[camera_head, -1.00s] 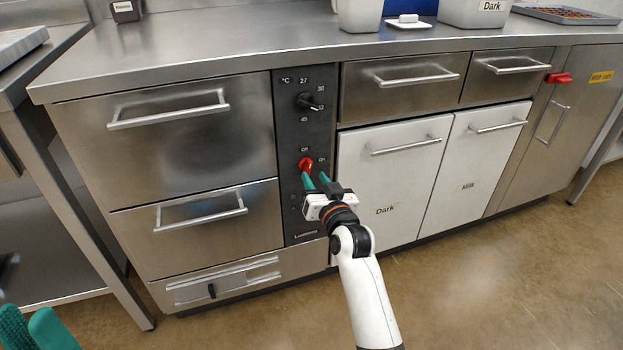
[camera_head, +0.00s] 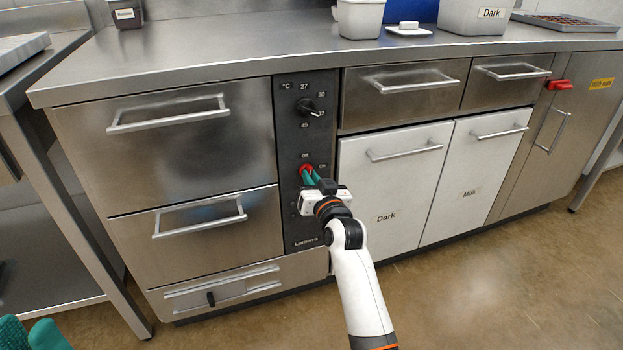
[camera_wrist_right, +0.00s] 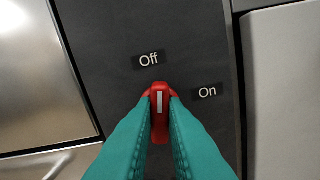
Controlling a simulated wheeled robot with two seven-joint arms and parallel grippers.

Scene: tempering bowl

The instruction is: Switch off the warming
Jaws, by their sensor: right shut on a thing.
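The red knob (camera_head: 306,170) is on the dark control panel (camera_head: 291,222) of the steel cabinet. My right gripper (camera_head: 309,177) is shut on it, with teal fingers on either side. In the right wrist view the knob (camera_wrist_right: 160,112) shows a white mark pointing up the picture. The "Off" label (camera_wrist_right: 149,60) is above the knob and the "On" label (camera_wrist_right: 207,92) is to its upper right. The mark points close to "Off", slightly to the "On" side. My left gripper (camera_head: 31,333) is at the bottom left corner, fingers apart and empty.
A black temperature dial (camera_head: 306,105) sits higher on the panel. Steel drawers with bar handles (camera_head: 200,213) are left of it; white doors marked Dark (camera_head: 390,190) and Milk (camera_head: 468,175) are right. The floor in front is clear.

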